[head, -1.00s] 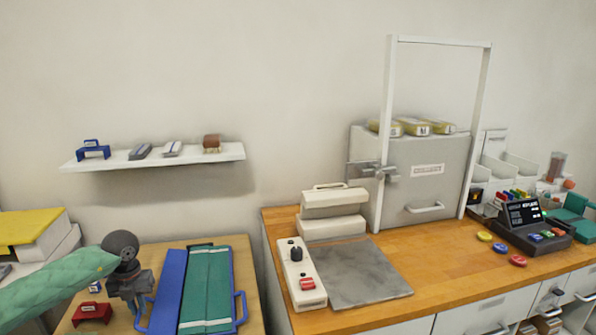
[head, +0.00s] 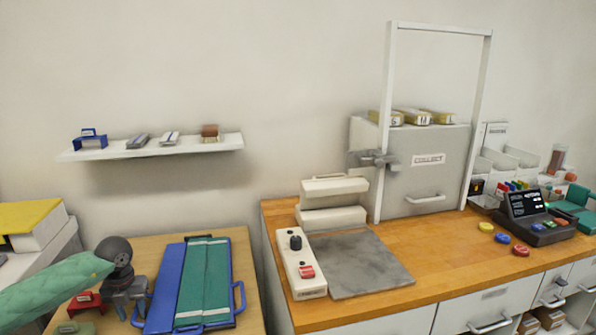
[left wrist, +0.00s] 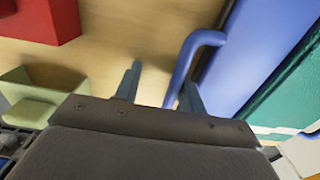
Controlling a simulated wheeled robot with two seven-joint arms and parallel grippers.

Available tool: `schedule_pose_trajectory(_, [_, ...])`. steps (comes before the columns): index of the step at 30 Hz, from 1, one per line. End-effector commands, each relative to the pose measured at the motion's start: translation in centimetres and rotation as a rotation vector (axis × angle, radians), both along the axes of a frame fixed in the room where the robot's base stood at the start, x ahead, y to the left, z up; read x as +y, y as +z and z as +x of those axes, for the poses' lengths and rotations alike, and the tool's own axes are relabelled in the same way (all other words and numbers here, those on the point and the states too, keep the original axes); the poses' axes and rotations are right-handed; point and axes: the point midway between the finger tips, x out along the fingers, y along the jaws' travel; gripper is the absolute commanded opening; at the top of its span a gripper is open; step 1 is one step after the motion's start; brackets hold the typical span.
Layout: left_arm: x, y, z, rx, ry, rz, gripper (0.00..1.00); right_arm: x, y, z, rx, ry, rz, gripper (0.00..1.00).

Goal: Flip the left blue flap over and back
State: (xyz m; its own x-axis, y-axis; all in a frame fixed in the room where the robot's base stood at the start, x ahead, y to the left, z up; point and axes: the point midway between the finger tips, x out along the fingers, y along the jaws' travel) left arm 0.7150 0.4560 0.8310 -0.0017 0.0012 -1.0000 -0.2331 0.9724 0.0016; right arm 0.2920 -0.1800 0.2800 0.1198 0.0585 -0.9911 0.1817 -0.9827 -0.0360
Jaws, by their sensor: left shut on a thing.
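The blue folding board lies on the wooden table at the lower left. Its left blue flap (head: 164,289) lies flat to the left of a folded green garment (head: 203,278) with pale stripes. A blue loop handle (head: 137,317) sticks out from the flap's left edge. My left gripper (head: 127,306) is low over the table at this handle. In the left wrist view, the blue handle (left wrist: 190,58) reaches toward the gap between my left fingers (left wrist: 158,92), and they are shut on it. The exact contact is hard to see. My right gripper is not in view.
A red block (head: 86,302) sits just left of my gripper. In the left wrist view a green open box (left wrist: 42,88) is close to the left finger. A wooden counter (head: 440,264) with a press and a grey cabinet stands to the right. A wall shelf (head: 150,150) hangs above.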

Motion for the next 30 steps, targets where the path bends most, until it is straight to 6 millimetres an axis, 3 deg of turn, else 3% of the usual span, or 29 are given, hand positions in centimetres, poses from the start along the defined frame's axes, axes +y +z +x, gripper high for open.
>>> schedule_pose_trajectory(4, [0.4, -0.1, -0.1, 0.002, 0.005, 0.006, 0.3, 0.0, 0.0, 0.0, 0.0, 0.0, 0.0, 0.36])
schedule_pose_trajectory(5, [0.4, -0.1, 0.0, 0.002, 0.005, 0.006, 0.37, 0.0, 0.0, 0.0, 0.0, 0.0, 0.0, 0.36])
schedule_pose_trajectory(17, [0.3, 0.4, 0.0, -0.001, 0.005, 0.004, 0.32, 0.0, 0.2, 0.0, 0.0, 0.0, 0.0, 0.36])
schedule_pose_trajectory(23, [0.3, 1.9, 0.1, -0.003, 0.005, 0.005, 0.34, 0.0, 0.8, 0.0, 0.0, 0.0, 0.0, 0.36])
schedule_pose_trajectory(30, [0.3, 3.9, 0.1, -0.005, 0.005, 0.004, 0.42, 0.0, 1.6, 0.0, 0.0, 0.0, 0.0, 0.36])
